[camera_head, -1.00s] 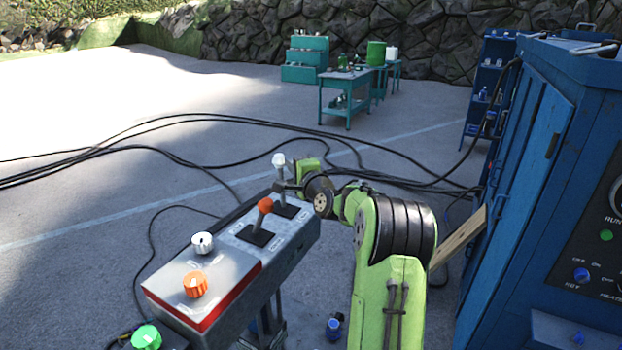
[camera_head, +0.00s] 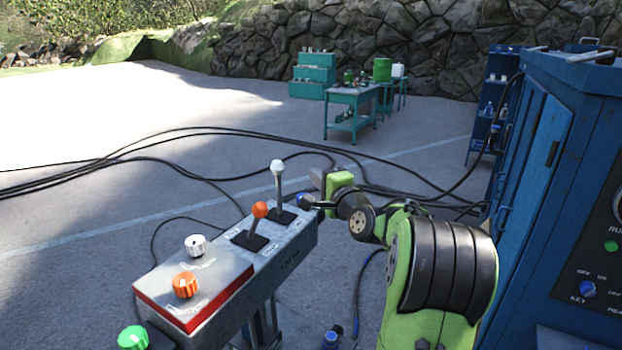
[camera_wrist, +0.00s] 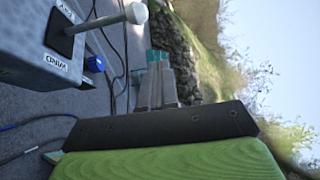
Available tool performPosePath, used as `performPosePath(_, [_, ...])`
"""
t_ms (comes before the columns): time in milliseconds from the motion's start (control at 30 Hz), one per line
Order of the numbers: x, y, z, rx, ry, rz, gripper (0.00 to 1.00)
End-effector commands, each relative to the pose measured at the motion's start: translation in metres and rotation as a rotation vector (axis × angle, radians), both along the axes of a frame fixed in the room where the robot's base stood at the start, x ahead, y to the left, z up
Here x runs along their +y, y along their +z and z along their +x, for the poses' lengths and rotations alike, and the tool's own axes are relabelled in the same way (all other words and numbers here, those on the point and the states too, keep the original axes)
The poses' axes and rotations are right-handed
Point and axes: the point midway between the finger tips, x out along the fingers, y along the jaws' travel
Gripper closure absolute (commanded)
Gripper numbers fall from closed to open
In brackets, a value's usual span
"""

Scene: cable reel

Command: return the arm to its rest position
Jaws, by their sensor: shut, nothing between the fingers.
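My gripper (camera_head: 320,204) is shut and empty, just right of the control box's far end in the head view. It is small there, and I cannot tell its exact gap to the box. My green and black arm bends in from the lower right. The grey control box (camera_head: 290,250) carries a white-knobbed lever (camera_head: 278,168) and an orange-knobbed lever (camera_head: 259,210). The white-knobbed lever (camera_wrist: 135,13) also shows at the upper left of the wrist view, clear of my gripper.
A white knob (camera_head: 195,245), an orange knob (camera_head: 185,285) and a green knob (camera_head: 133,338) sit nearer on the console. A blue cabinet (camera_head: 530,170) stands close on the right. Black cables (camera_head: 130,155) cross the ground. A teal workbench (camera_head: 352,97) stands far back.

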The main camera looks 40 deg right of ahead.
Motion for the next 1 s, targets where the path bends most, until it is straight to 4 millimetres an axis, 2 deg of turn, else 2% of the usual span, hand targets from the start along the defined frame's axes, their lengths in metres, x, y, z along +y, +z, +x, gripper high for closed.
performPosePath(133, [0.003,0.002,-0.015,0.000,-0.002,0.000,1.00])
performPosePath(367, [0.004,0.003,-0.016,0.000,0.000,0.000,1.00])
performPosePath(467, [0.018,0.002,-0.012,0.033,0.022,-0.030,1.00])
performPosePath(567, [0.075,-0.006,-0.004,0.173,0.113,-0.171,1.00])
performPosePath(600, [0.108,-0.013,-0.005,0.261,0.168,-0.263,1.00])
performPosePath(667, [0.161,-0.026,-0.017,0.400,0.262,-0.422,1.00])
performPosePath(700, [0.191,-0.036,-0.031,0.492,0.325,-0.530,1.00])
performPosePath(767, [0.232,-0.052,-0.062,0.618,0.424,-0.692,1.00])
performPosePath(800, [0.255,-0.062,-0.087,0.694,0.493,-0.797,1.00])
performPosePath(867, [0.282,-0.079,-0.130,0.796,0.601,-0.945,1.00])
performPosePath(900, [0.294,-0.089,-0.160,0.854,0.671,-1.034,1.00])
performPosePath(1000, [0.308,-0.115,-0.227,0.959,0.840,-1.201,1.00])
